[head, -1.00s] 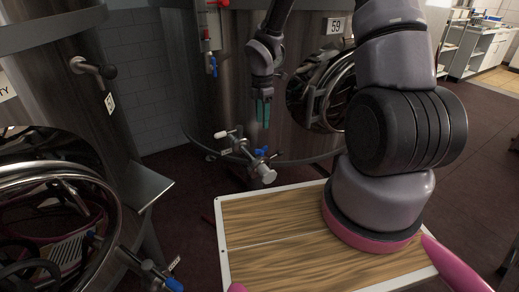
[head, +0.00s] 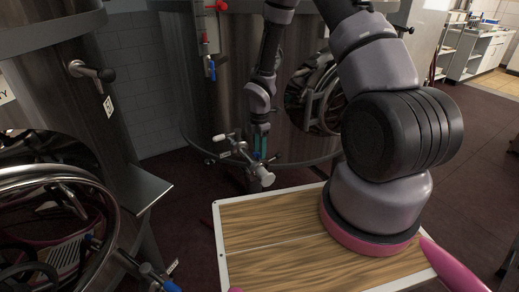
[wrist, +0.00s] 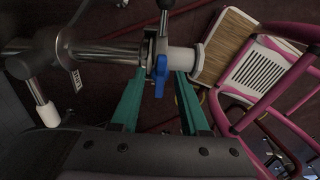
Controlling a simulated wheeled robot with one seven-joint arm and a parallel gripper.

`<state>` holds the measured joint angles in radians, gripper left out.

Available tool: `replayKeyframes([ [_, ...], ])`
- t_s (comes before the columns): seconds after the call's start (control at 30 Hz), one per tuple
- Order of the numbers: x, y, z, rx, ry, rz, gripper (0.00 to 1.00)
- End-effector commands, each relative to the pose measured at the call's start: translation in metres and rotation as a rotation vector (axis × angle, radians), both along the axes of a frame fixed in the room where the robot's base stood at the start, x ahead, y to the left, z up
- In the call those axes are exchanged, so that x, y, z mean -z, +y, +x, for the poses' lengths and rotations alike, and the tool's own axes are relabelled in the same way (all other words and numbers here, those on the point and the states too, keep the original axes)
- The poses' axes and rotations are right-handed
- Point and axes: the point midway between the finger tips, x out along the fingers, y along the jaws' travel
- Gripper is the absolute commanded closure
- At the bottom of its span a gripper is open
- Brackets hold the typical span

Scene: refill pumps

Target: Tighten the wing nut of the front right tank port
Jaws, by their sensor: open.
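The tank port (head: 240,155) is a steel pipe fitting low on the front of the steel tank, with a pale round end (head: 265,177). In the wrist view the pipe (wrist: 100,50) runs across the top to a pale end (wrist: 184,60). A blue wing nut (wrist: 161,76) hangs at its clamp. My gripper (head: 259,156) is down at the port, and its green fingers hide most of the nut in the head view. In the wrist view my gripper (wrist: 160,74) is open, one fingertip on each side of the nut. Contact cannot be told.
A white-handled lever (head: 220,137) juts from the port's left. The tank (head: 240,95) stands close behind, with a round hatch (head: 318,95) to the right. Another tank with a shelf (head: 140,190) stands at the left.

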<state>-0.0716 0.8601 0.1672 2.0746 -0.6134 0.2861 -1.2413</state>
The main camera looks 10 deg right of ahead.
Motion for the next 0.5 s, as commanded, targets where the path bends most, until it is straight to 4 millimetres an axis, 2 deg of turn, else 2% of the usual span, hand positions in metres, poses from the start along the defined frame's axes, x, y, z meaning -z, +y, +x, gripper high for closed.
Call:
replayKeyframes([
  [0.13, -0.0001, 0.0000, 0.0000, 0.000, 0.000, 0.000, 0.55],
  [0.17, -0.0002, 0.0000, 0.0000, 0.000, 0.000, 0.000, 0.63],
  [0.2, -0.0002, 0.0000, 0.0000, 0.000, 0.000, 0.000, 0.78],
  [0.27, -0.0002, 0.0000, 0.0000, 0.000, 0.000, 0.000, 1.00],
  [0.5, -0.0004, 0.0000, 0.0000, 0.004, 0.000, 0.000, 1.00],
])
